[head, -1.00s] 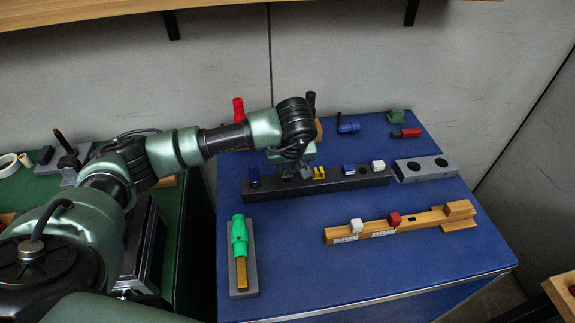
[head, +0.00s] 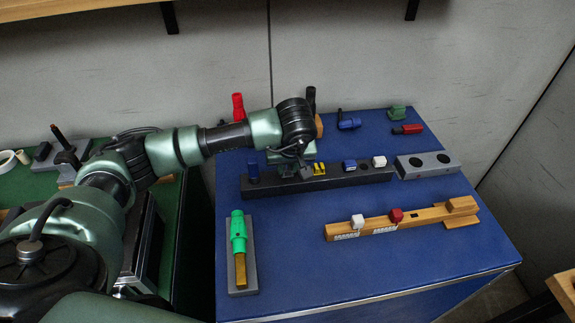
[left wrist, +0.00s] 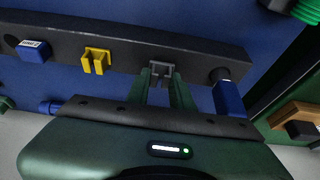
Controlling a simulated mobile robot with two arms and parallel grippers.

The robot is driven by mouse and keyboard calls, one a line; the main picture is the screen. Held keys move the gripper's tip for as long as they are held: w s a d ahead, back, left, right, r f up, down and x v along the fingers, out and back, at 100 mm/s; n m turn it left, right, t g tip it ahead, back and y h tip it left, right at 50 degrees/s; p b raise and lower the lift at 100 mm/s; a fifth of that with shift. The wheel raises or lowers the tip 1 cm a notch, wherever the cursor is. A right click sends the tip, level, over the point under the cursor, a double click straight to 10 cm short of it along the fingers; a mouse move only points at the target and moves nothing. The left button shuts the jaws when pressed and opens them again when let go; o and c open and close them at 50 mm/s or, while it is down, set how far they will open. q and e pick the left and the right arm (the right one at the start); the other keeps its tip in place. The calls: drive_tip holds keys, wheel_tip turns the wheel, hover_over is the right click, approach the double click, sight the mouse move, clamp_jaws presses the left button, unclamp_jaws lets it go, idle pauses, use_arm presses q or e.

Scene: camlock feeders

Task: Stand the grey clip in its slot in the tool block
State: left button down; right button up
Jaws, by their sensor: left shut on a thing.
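The tool block is a long dark bar (head: 345,182) on the blue table; it also crosses the left wrist view (left wrist: 125,45). My left gripper (head: 290,171) is over the left part of the block. In the left wrist view the left gripper (left wrist: 164,84) is shut on the small grey clip (left wrist: 162,69), which is at the block between the yellow clip and the blue cylinder. The clip's lower part is hidden, so I cannot tell how deep it sits. The clip is mostly hidden by the gripper in the head view. My right gripper is not in view.
A yellow clip (left wrist: 97,58) and a blue cylinder (left wrist: 229,98) flank the gripper closely. Blue (head: 349,166) and white (head: 379,161) pieces are farther right on the block. A green tool (head: 238,235) and a wooden rail (head: 440,214) lie in front.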

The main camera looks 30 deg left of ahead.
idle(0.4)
use_arm(q)
drive_tip(key=shift+f, duration=0.1)
drive_tip(key=shift+f+b, duration=0.3)
drive_tip(key=shift+b, duration=0.05)
drive_tip(key=c, duration=1.1)
unclamp_jaws()
drive_tip(key=shift+c, duration=0.2)
drive_tip(key=w+a+v, duration=0.1)
drive_tip(key=v, duration=1)
drive_tip(key=shift+r+p, duration=0.4)
drive_tip(key=shift+r, duration=0.1)
